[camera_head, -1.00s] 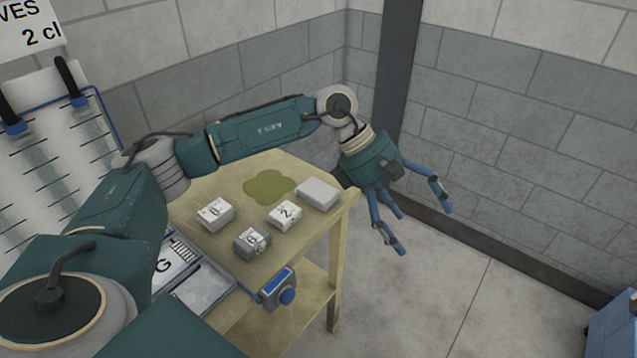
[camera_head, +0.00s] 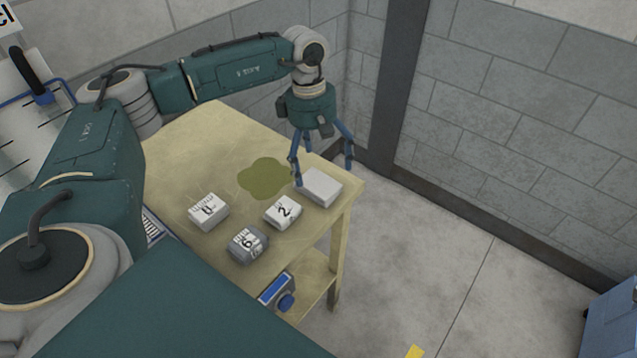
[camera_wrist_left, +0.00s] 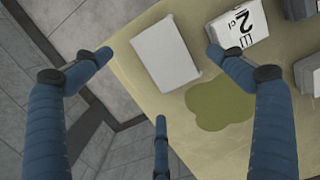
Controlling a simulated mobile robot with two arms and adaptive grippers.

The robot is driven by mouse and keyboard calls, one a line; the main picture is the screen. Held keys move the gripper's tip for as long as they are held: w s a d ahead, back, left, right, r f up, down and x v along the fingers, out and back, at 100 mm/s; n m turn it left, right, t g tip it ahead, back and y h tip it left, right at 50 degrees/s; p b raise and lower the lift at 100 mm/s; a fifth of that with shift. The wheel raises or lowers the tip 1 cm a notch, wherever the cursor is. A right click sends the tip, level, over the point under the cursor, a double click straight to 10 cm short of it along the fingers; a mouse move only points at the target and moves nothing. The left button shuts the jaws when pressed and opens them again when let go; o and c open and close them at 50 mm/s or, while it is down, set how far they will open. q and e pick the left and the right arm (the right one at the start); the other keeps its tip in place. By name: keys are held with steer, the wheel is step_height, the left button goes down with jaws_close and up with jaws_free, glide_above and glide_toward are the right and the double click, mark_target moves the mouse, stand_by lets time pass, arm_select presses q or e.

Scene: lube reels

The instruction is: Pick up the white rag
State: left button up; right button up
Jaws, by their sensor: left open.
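The white rag appears as a plain, flat white block (camera_head: 322,188) lying near the right corner of the wooden table (camera_head: 187,150). It also shows in the left wrist view (camera_wrist_left: 167,55), between the fingertips and on the table's edge side. My left gripper (camera_head: 323,170) points down just above and slightly behind the rag, with its blue fingers spread and empty. In the left wrist view the open fingers (camera_wrist_left: 159,62) stand on different sides of the rag, apparently above it. Contact cannot be made out. My right gripper is not in view.
Nearby on the table are a white block marked 2 (camera_head: 283,212), a grey block marked 6 (camera_head: 247,244) and another labelled white block (camera_head: 208,211). A flat green patch (camera_head: 262,179) lies behind them. Walls stand close behind the table. A blue box (camera_head: 612,325) is at lower right.

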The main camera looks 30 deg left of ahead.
mark_target(322, 179)
arm_select(q)
steer(key=f, duration=0.1)
steer(key=d+f+p, duration=0.1)
steer(key=f, duration=0.1)
steer(key=shift+f, duration=0.4)
steer(key=shift+a+f, duration=0.1)
steer(key=shift+c, duration=1.1)
steer(key=c, duration=0.9)
steer(key=shift+c, duration=0.7)
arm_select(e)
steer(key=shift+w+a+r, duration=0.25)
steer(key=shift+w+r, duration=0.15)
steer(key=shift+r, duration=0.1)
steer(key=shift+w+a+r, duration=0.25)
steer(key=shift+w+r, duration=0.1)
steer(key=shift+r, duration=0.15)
